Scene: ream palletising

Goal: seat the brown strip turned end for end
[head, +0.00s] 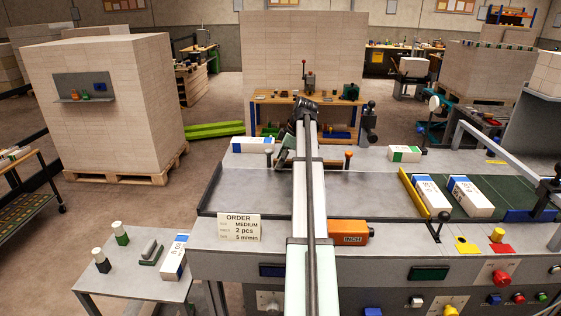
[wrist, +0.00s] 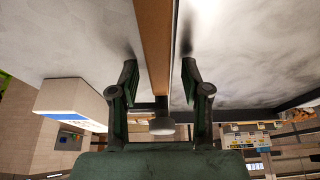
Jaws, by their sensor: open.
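The brown strip (wrist: 153,42) shows in the wrist view as a long, narrow bar running from the top edge down between the two fingers. My gripper (wrist: 160,78) is open, with one dark green finger on each side of the strip. Gaps show between the strip and both fingers, so it is not clamped. The strip's lower end and its seat cannot be made out clearly. In the head view my arm covers much of this spot, and I cannot pick out the strip with certainty.
A grey-topped machine bench (head: 255,186) carries white reams, including one at the back left (head: 253,145) and two on the green belt (head: 470,197) side. An orange INCH box (head: 348,232) and an order card (head: 239,227) stand at the front. A side table (head: 135,275) stands left.

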